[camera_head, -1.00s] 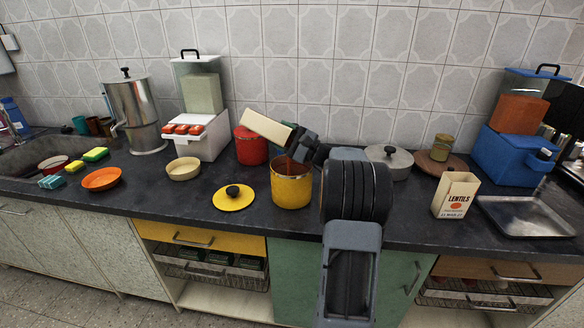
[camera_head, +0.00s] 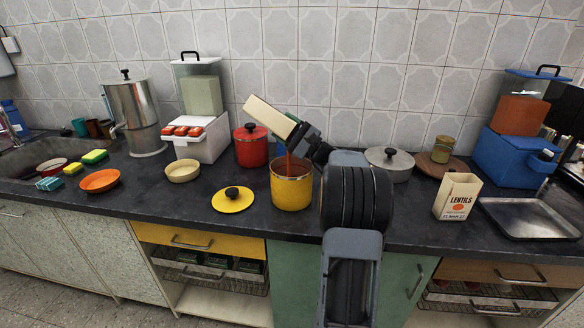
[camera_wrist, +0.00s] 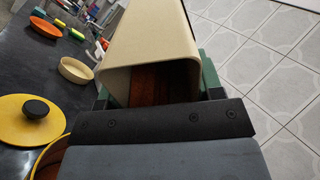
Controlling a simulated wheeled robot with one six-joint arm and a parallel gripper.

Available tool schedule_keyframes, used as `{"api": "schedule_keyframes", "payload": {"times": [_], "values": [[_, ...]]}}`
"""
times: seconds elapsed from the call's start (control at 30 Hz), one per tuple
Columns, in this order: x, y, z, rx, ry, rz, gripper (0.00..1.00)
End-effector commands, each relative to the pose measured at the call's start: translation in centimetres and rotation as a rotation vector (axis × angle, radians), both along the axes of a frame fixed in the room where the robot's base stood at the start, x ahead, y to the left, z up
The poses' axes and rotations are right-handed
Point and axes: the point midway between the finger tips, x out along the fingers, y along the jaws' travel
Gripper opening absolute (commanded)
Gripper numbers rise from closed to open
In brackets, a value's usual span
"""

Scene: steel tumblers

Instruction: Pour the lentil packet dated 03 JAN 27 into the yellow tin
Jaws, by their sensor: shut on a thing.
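My gripper (camera_head: 304,140) is shut on a cream packet (camera_head: 268,116), holding it tipped above the yellow tin (camera_head: 291,192). The packet's lower end points down toward the tin's open mouth. A reddish-orange stream (camera_head: 289,165) runs from there into the tin. In the wrist view the packet (camera_wrist: 150,40) lies between the fingers, with dark red-brown contents in its opening; its date is not visible. The tin's rim (camera_wrist: 48,160) shows at the lower left. A second packet (camera_head: 457,196), marked LENTILS, stands upright at the right; its date is too small to read surely.
The yellow lid (camera_head: 233,200) lies on the counter left of the tin. A red lidded pot (camera_head: 251,150) stands close behind the tin. A grey lidded pot (camera_head: 390,164) is behind my arm. A metal tray (camera_head: 528,218) lies right of the standing packet.

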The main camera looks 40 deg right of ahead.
Motion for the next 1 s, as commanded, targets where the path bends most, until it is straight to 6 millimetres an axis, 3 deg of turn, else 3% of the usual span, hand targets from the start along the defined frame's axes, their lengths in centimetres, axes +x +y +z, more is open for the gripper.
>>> {"api": "schedule_keyframes", "payload": {"times": [0.3,1.0], "values": [[-0.26,-0.09,0.92,0.024,-0.044,0.002,0.0],[-0.45,-0.24,0.91,0.049,-0.084,0.001,0.0]]}}
